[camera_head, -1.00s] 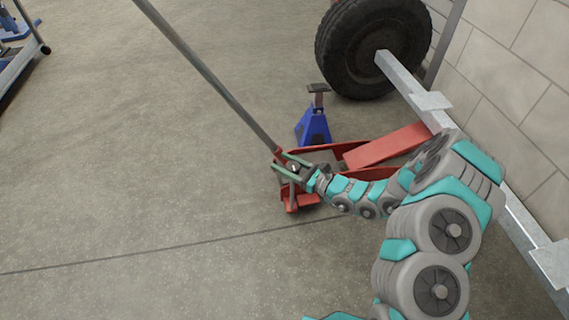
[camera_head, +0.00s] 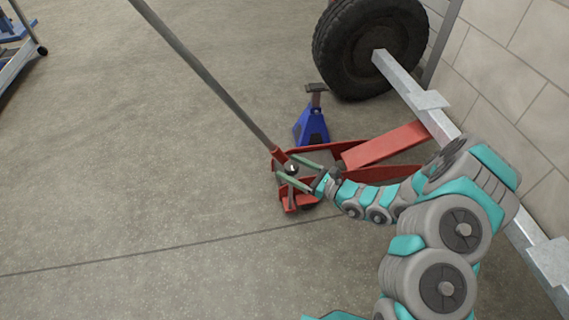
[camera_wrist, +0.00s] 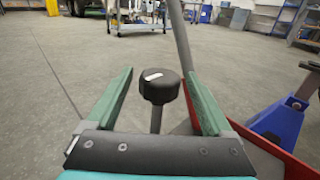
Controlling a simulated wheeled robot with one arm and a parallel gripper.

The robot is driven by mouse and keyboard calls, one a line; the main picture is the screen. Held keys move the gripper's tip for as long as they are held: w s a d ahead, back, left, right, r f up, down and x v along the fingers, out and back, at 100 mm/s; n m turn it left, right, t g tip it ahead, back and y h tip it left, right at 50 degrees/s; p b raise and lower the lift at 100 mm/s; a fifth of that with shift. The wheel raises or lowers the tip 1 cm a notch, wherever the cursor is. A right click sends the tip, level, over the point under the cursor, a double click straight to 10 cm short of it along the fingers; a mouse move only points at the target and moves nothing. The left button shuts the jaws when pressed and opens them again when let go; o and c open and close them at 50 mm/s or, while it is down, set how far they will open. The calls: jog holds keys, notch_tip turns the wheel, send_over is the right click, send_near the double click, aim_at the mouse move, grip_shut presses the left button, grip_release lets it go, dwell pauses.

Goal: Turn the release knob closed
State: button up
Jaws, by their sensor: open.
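The release knob (camera_wrist: 158,86) is black with a white mark on top and sits on a thin stem. In the wrist view it stands between the two green fingers of my gripper (camera_wrist: 160,93), with a gap on each side. In the head view the knob (camera_head: 291,168) shows small and dark at the near end of the red floor jack (camera_head: 387,147). My gripper (camera_head: 294,172) is open there, its fingers on either side of the knob, and does not appear to touch it.
The jack's long grey handle (camera_head: 205,75) rises to the upper left, close beside the knob. A blue jack stand (camera_head: 311,126) stands behind the jack. A tyre (camera_head: 370,45) and a metal trailer beam (camera_head: 415,88) are beyond.

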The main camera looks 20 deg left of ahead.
aim_at(297, 171)
jog(key=shift+v, duration=2.1)
